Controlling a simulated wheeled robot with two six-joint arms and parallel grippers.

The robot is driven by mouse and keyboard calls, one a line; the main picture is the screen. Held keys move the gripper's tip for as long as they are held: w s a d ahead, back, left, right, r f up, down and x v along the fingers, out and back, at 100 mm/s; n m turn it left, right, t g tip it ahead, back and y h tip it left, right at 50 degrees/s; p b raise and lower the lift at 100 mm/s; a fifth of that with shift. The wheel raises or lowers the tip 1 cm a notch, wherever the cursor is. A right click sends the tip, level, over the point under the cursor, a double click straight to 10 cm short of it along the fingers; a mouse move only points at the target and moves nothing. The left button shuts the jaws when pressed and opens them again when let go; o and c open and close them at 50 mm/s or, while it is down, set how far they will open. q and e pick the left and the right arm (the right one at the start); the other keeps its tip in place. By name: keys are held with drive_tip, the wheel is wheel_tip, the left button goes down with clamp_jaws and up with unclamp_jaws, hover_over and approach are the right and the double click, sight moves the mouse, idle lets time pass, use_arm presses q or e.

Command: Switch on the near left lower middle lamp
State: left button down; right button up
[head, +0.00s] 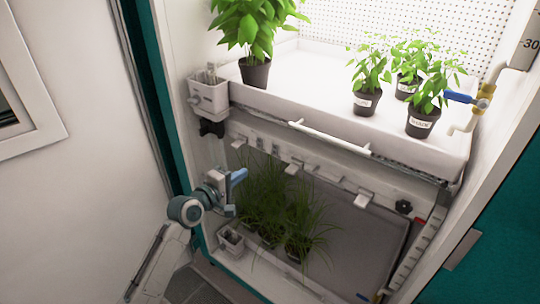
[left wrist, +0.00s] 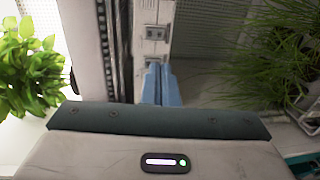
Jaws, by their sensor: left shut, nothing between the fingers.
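My left gripper (head: 238,176) has blue fingers that are closed together with nothing between them. It is in front of the lower bay, left of the grassy plants. Small grey switch-like fittings (head: 260,144) sit in a row on the white strip under the upper shelf, above and right of the fingers. In the left wrist view the blue fingers (left wrist: 159,84) point at a pale strip with a small switch plate (left wrist: 155,32); a gap seems to remain, but contact is hard to judge. The lamp itself cannot be made out. My right gripper is not in view.
Grassy plants (head: 290,215) in pots fill the lower bay close to the gripper. The white upper tray (head: 315,90) holds several potted leafy plants, with a white handle bar (head: 330,138) on its front. A small bin (head: 208,97) hangs at the left post.

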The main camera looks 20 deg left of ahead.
use_arm(q)
drive_tip(key=p, duration=0.3)
approach(274, 152)
drive_tip(key=x, duration=0.7)
drive_tip(key=shift+s+f, duration=0.1)
drive_tip(key=shift+f, duration=0.1)
drive_tip(key=shift+f, duration=0.15)
drive_tip(key=t+b, duration=0.1)
drive_tip(key=b, duration=0.4)
drive_tip(key=shift+w+f, duration=0.2)
drive_tip(key=shift+f, duration=0.05)
drive_tip(key=shift+r, duration=0.45)
